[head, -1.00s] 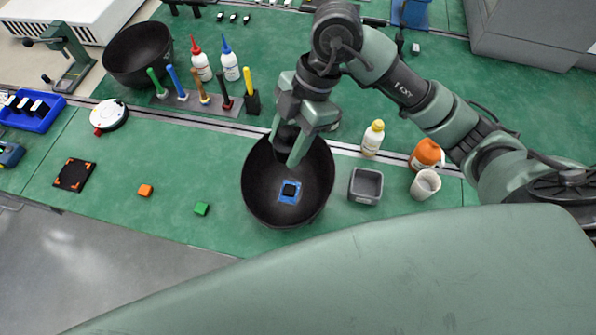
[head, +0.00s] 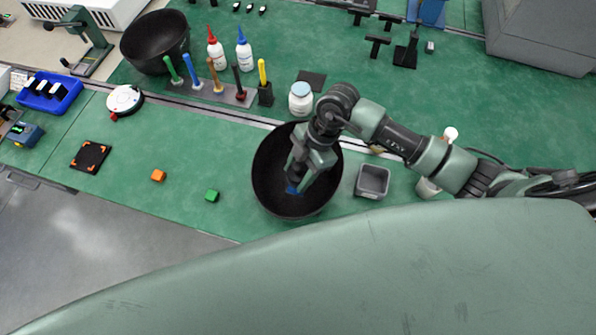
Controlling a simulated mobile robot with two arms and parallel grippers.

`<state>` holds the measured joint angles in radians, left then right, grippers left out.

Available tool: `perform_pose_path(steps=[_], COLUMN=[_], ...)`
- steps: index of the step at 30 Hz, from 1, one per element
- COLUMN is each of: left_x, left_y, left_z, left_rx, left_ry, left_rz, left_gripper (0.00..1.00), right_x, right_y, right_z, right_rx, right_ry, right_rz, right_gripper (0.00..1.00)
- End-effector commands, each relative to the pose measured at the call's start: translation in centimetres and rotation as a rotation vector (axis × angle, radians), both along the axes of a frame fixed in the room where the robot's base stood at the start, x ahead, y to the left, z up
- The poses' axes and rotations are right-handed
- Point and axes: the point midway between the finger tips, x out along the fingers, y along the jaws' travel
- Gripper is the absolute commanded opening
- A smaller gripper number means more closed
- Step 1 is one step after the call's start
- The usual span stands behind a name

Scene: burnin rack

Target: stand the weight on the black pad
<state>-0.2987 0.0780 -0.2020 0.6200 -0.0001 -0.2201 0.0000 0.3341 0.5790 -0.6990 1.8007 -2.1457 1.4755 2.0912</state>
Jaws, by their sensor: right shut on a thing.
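My right gripper (head: 293,184) reaches down into the large black bowl (head: 262,185). It is shut on a small blue and black thing (head: 292,190) low in the bowl; the fingers hide most of it, and I cannot tell whether it is the weight. A black pad with orange corner marks (head: 90,156) lies bare on the green bench at the left. A plain dark mat (head: 312,79) lies behind the white jar. My left gripper is not in view.
An orange block (head: 158,175) and a green block (head: 211,195) lie between pad and bowl. A grey bin (head: 372,181) stands right of the bowl. A tool rack (head: 205,90), a white jar (head: 300,99) and another black bowl (head: 155,42) stand behind.

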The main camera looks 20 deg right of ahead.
Motion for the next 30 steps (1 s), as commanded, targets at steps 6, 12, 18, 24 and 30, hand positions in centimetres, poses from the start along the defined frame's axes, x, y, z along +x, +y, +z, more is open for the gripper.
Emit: perform_pose_path(steps=[6,12,18,24,30], left_x=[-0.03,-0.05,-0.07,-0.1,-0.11], left_y=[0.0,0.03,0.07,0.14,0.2], left_z=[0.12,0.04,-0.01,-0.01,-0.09], left_rx=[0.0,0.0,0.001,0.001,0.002], left_ry=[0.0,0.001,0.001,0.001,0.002], left_rz=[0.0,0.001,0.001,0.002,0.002], left_gripper=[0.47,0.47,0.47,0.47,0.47], right_x=[0.09,0.09,0.0,0.0,0.19], right_y=[0.09,0.08,0.0,0.0,-0.33], right_z=[-0.49,-0.62,-0.9,-0.89,0.03], right_rx=[0.003,0.003,0.0,0.0,0.0], right_ry=[-0.004,-0.004,0.0,0.0,-0.004], right_rz=[0.0,0.0,0.0,0.0,-0.002], right_gripper=[0.0,0.0,0.7,0.7,0.7])
